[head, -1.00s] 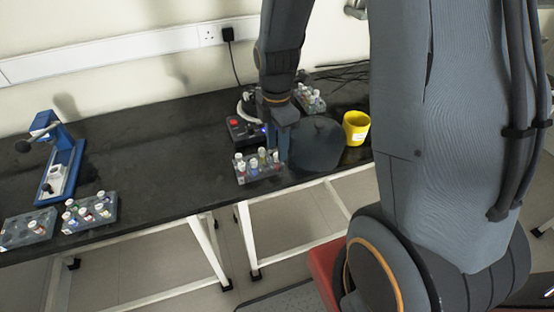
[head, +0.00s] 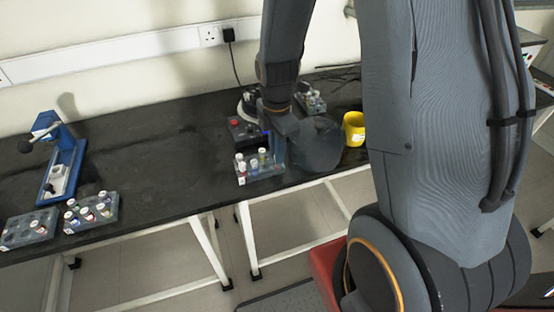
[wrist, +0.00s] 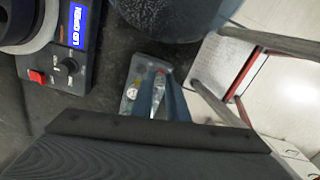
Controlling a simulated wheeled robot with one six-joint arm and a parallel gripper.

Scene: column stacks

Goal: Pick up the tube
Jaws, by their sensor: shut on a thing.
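My gripper (head: 277,154) points down at the right part of a clear tube rack (head: 250,178) near the front edge of the black bench. Several tubes with pale caps stand in this rack. In the wrist view my gripper (wrist: 171,100) has its blue-grey fingers close together at the rack (wrist: 131,92), shut on a tube (wrist: 158,92) with a reddish top. The fingers and arm hide most of the held tube, and I cannot tell whether its lower end is in the rack.
A black device with a red switch (head: 238,128) stands just behind the rack. Another tube rack (head: 314,102) is farther back. A yellow cup (head: 353,128) stands to the right. Two racks (head: 92,212) (head: 28,230) and a blue stand (head: 62,172) are at left. The bench's middle is clear.

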